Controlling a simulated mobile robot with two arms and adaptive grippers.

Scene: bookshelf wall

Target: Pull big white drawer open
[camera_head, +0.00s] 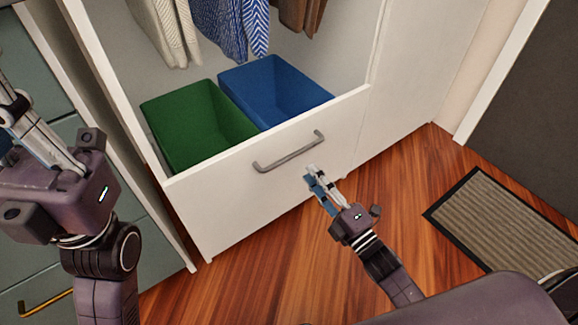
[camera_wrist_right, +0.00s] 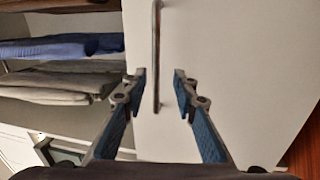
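The big white drawer (camera_head: 240,195) has a white front at the bottom of an open wardrobe. Its grey bar handle (camera_head: 290,152) is on the front; in the right wrist view the handle (camera_wrist_right: 156,45) runs up the picture. My right gripper (camera_head: 314,174) is just in front of the drawer, close to the handle's right end. In the right wrist view its two fingers (camera_wrist_right: 160,88) are apart, with the handle's end seen in the gap and nothing gripped. My left gripper (camera_head: 45,150) is at the left, away from the drawer; its fingertips are not clearly shown.
A green bin (camera_head: 195,125) and a blue bin (camera_head: 272,88) stand behind the drawer front. Clothes (camera_head: 235,25) hang above them. Grey-green drawers are at left, with a brass handle (camera_head: 45,303). A doormat (camera_head: 510,220) lies at right. The wooden floor (camera_head: 250,265) before the drawer is clear.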

